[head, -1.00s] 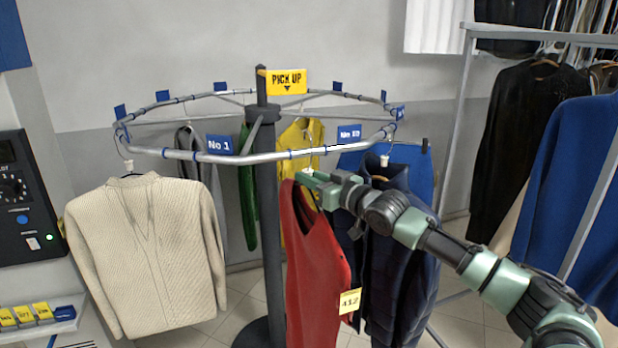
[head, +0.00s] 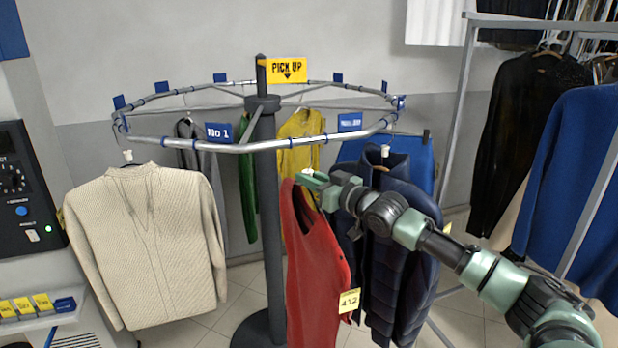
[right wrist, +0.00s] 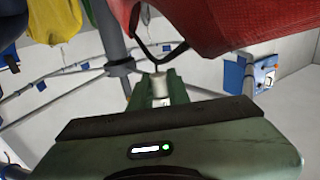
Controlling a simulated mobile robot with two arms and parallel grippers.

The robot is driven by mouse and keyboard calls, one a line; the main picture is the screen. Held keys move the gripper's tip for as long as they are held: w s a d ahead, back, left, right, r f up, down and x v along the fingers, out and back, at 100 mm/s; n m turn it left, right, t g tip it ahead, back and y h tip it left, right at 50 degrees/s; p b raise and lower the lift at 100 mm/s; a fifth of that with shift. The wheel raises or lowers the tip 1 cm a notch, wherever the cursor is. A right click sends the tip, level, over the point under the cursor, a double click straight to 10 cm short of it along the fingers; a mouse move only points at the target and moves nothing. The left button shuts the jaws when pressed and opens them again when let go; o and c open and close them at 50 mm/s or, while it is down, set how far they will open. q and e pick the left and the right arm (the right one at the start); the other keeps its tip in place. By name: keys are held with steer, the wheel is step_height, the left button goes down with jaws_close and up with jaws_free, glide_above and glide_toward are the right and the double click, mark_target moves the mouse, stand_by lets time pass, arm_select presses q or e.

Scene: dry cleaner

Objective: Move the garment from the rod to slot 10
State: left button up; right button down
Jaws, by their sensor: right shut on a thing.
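A red sleeveless garment (head: 318,255) with a yellow tag reading 412 (head: 349,300) hangs from my right gripper (head: 308,181), in front of the carousel. In the right wrist view, the gripper (right wrist: 160,93) is shut on the white neck of the dark hanger (right wrist: 157,55) that carries the red garment (right wrist: 220,22). The round carousel rail (head: 290,144) is above and behind it. A blue sign (head: 350,122) sits at the rail's front right; its lettering is blurred now but read No 10 earlier. My left gripper is not in view.
A cream sweater (head: 145,245) hangs at the rail's left, a navy padded jacket (head: 395,250) just right of the red garment. Yellow, green and grey garments hang behind. The post (head: 264,200) stands close left. A rack with garments (head: 515,140) fills the right.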

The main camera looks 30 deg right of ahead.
steer(key=shift+f, duration=0.1)
stand_by(0.7)
steer(key=c, duration=1.3)
jaws_free()
steer(key=shift+o, duration=0.2)
steer(key=shift+f, duration=0.15)
steer(key=shift+s, duration=0.1)
